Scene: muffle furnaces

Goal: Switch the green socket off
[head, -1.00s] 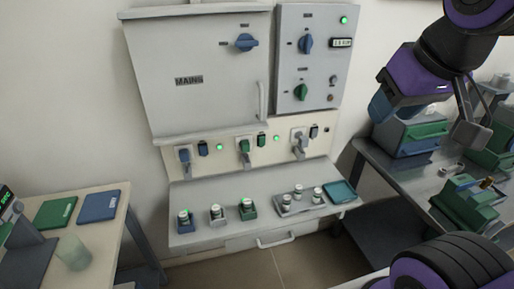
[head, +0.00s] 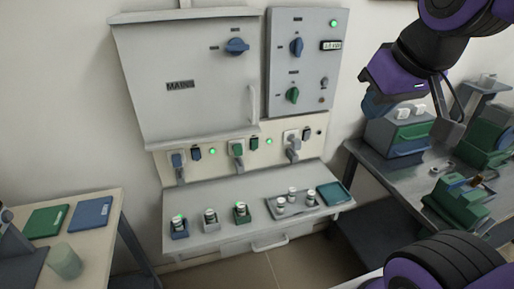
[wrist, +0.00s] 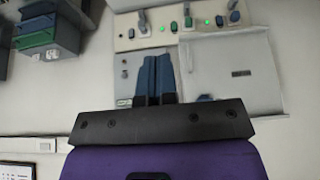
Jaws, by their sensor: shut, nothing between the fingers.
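The green socket holds a green plug (head: 238,150) on the cream strip below the mains cabinet. To its right is a green switch (head: 254,144), with a lit green lamp (head: 269,142) beside it. The green plug also shows upside down at the top of the wrist view (wrist: 188,22). My gripper (wrist: 157,62) has its two blue fingers together and empty, well away from the strip. In the head view my arm hangs at the upper right, clear of the panel.
A blue plug (head: 177,160) and a grey plug (head: 293,142) flank the green one. Below is a shelf with several small jars and a tray (head: 292,207). A control box (head: 305,60) is above right. Side tables (head: 98,250) stand left and right.

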